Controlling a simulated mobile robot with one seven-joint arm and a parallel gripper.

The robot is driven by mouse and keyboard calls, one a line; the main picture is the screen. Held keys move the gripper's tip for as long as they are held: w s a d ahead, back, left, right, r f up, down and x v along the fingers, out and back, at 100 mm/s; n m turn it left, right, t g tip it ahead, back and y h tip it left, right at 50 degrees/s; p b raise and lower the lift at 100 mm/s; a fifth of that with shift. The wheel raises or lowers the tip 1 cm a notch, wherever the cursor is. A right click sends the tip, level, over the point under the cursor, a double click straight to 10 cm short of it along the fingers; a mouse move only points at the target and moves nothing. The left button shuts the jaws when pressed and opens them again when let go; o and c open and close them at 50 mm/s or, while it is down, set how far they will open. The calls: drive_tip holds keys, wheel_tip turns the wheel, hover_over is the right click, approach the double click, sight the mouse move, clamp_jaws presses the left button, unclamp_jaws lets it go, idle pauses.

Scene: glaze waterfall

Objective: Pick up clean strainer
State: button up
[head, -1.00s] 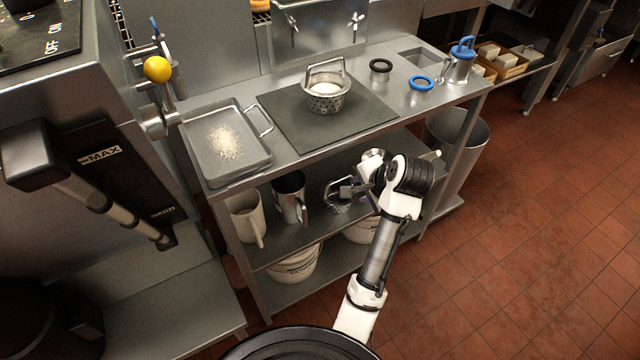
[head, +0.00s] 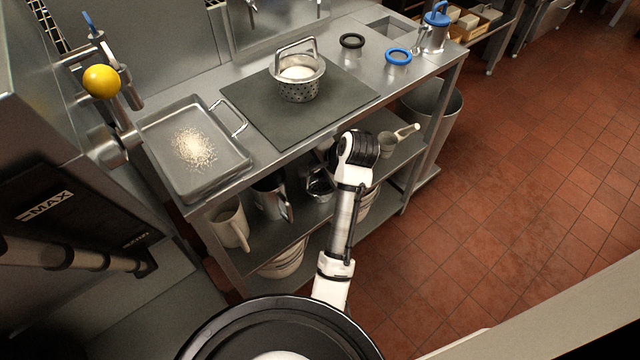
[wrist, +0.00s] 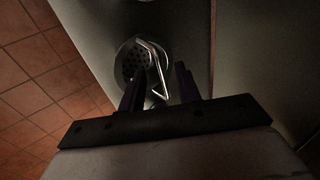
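A metal strainer (head: 319,184) stands on the middle shelf under the counter, partly hidden by the counter edge and my arm. In the wrist view its perforated basket (wrist: 126,62) and bent wire handle (wrist: 160,72) show. My gripper (wrist: 160,82) is open, with dark fingers apart and the handle's near end between them in the picture; I cannot tell whether they touch. In the head view my gripper is hidden behind my arm and the counter. Another strainer (head: 299,88), with white contents, stands upright on the dark mat on the counter.
A metal pitcher (head: 272,197) and a pale pitcher (head: 229,228) stand left of the shelf strainer. A handled cup (head: 386,143) lies to its right. The counter edge (head: 285,158) is close above my wrist. A tray (head: 160,135) with crumbs sits on the counter.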

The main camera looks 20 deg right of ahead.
sight(316, 172)
drive_tip(key=x, duration=0.5)
drive_tip(key=shift+a+f+b, duration=0.1)
drive_tip(key=shift+f+b, duration=0.05)
drive_tip(key=shift+b, duration=0.15)
clamp_jaws()
